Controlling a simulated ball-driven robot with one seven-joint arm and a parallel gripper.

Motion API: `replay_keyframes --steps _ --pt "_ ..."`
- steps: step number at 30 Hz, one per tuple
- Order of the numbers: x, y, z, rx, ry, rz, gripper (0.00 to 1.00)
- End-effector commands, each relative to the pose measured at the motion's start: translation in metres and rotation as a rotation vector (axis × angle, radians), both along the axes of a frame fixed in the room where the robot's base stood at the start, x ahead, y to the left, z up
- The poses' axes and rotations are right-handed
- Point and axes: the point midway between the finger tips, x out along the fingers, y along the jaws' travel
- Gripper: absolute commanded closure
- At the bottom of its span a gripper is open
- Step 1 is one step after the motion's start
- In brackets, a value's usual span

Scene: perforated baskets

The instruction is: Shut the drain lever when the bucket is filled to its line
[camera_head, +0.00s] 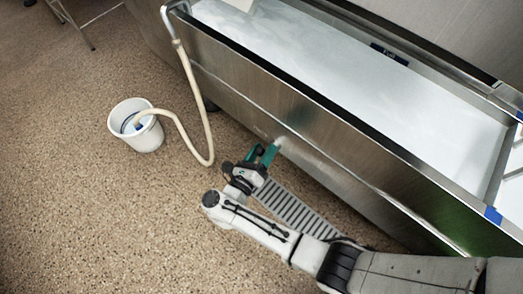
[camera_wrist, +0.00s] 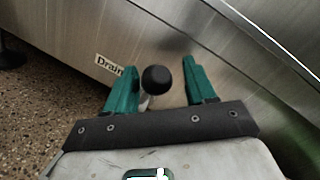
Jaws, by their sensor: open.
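The drain lever's round black knob (camera_wrist: 156,80) sits between the two green fingers of my open gripper (camera_wrist: 156,66), with a gap on both sides. Part of its pale shaft shows below the knob. A "Drain" label (camera_wrist: 109,65) is on the steel wall to its left. In the head view my gripper (camera_head: 263,154) is at the trough's lower side, and I cannot make out the lever there. The white bucket (camera_head: 146,141) stands on the floor to the left, with a blue line inside. The hose end hangs in it. I cannot tell the water level against the line.
The long steel trough (camera_head: 290,105) holds pale liquid. A cream hose (camera_head: 190,90) runs from its left corner, loops over the floor and enters the bucket. A grey slatted grate (camera_head: 295,212) lies along the trough's foot, beside my arm. The speckled floor at left is mostly clear.

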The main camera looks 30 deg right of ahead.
Motion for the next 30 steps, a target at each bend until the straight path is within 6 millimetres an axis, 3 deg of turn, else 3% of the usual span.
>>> replay_keyframes --steps 8,21,30 --pt "-0.005 0.015 0.002 0.001 -0.003 0.006 0.45" --pt "-0.045 0.082 0.002 0.0 -0.001 0.003 0.45" --pt "-0.054 0.094 0.001 -0.001 -0.002 0.0 0.45"
